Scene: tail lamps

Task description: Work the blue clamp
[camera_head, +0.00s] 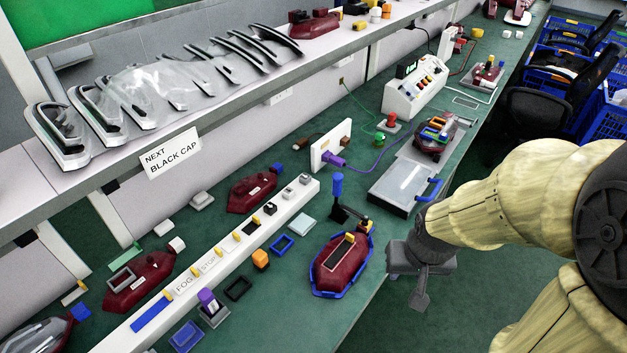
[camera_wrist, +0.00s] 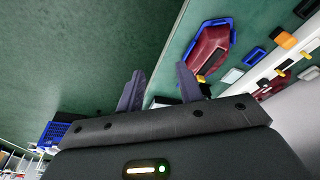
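The blue clamp (camera_head: 337,188) has an upright blue handle on a dark base, at the left back corner of a blue-rimmed nest (camera_head: 316,291). A dark red tail lamp (camera_head: 345,262) lies in this nest. My gripper (camera_head: 420,290) is in front of the bench edge, right of the nest and apart from the clamp. In the wrist view its two fingers (camera_wrist: 160,88) are spread with nothing clearly held between them. That view also shows a red lamp in a blue nest (camera_wrist: 229,28) at upper right. I cannot make out the clamp's handle there.
A clear-lidded box (camera_head: 400,185) with a blue handle stands on the bench right of the clamp. A white panel (camera_head: 330,146) with a purple plug is behind it. A long white rail (camera_head: 215,262) lies left. Blue crates (camera_head: 556,75) and a chair are at far right.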

